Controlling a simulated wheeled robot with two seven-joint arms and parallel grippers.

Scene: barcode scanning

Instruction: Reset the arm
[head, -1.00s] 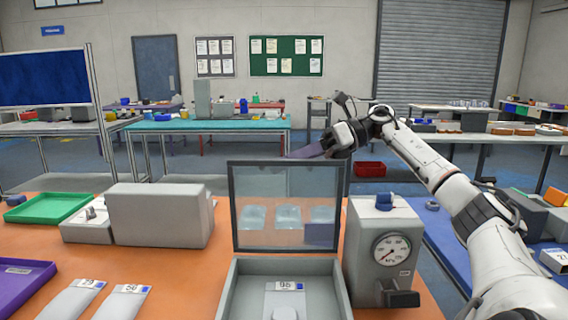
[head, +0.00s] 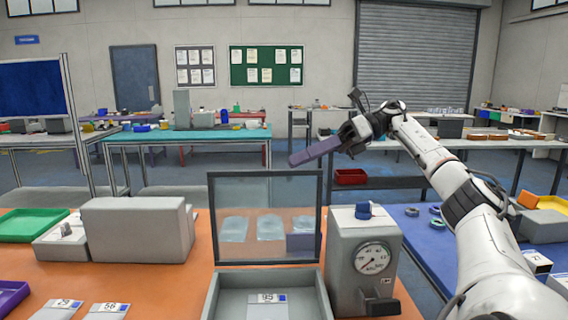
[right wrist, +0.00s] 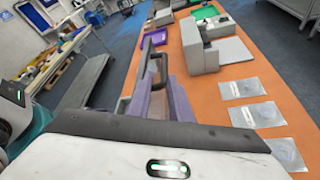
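My right arm comes in from the right in the head view. Its gripper (head: 296,160) is raised above and behind the orange table, pointing left, past the box with a clear lid. Purple finger-like parts extend from it. In the right wrist view purple parts (right wrist: 177,100) show beyond the dark edge of the hand. I cannot tell whether they are closed together or grip something. My left arm and gripper do not show.
On the orange table (head: 150,285) stand a clear-lidded grey box (head: 215,290), a gauge device (head: 345,270), a grey case (head: 135,230), a green tray (head: 30,225) and clear labelled packets (right wrist: 258,114). A blue table (head: 425,240) lies at right.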

